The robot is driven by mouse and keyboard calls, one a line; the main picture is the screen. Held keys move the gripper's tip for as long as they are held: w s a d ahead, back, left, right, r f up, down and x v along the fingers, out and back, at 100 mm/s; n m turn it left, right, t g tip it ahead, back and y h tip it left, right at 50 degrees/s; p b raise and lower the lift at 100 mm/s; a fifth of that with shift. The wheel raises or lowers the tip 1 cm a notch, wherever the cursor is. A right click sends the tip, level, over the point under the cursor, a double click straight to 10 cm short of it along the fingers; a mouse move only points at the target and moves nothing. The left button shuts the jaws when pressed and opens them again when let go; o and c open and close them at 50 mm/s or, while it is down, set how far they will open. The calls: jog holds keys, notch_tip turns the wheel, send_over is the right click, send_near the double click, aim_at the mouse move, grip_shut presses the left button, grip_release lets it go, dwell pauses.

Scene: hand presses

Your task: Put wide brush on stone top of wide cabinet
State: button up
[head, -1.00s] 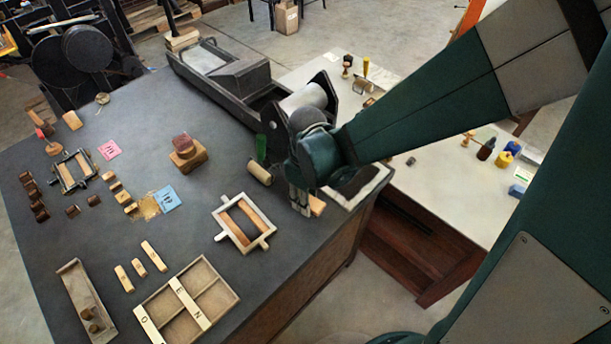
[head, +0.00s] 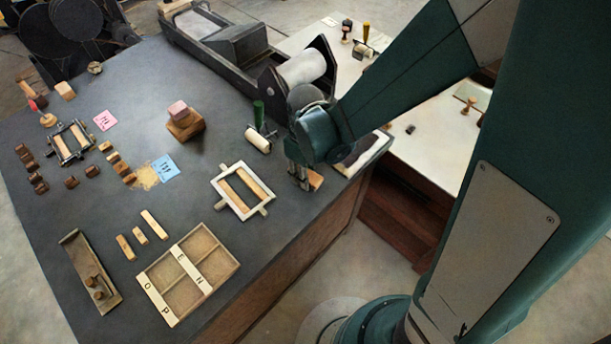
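My gripper (head: 299,183) points down at the right edge of the dark grey top (head: 215,110) of a wooden-sided cabinet. Its fingers are small and partly merged in view, so I cannot tell whether they are open or shut. A small tan wooden piece (head: 316,180) shows just right of the fingertips, partly hidden by them; it may be the wide brush, but its bristles are not visible. I cannot tell whether the fingers touch it. A second, lower cabinet with a pale top (head: 440,155) and red-brown wood stands behind my arm; I cannot tell which top is the stone one.
A pale tray (head: 365,155) lies right of my gripper. A white frame (head: 229,178), a green-handled roller (head: 259,140) and a compartment box (head: 161,292) stand on the dark top. A press with a white roller (head: 305,68) stands behind. My arm covers part of the pale top.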

jog(key=shift+f, duration=0.65)
jog(key=shift+f, duration=0.15)
jog(key=o, duration=0.9)
jog(key=shift+r, duration=0.2)
jog(key=shift+r+p, duration=0.55)
jog(key=shift+r, duration=5.4)
jog(key=shift+d+r, duration=0.1)
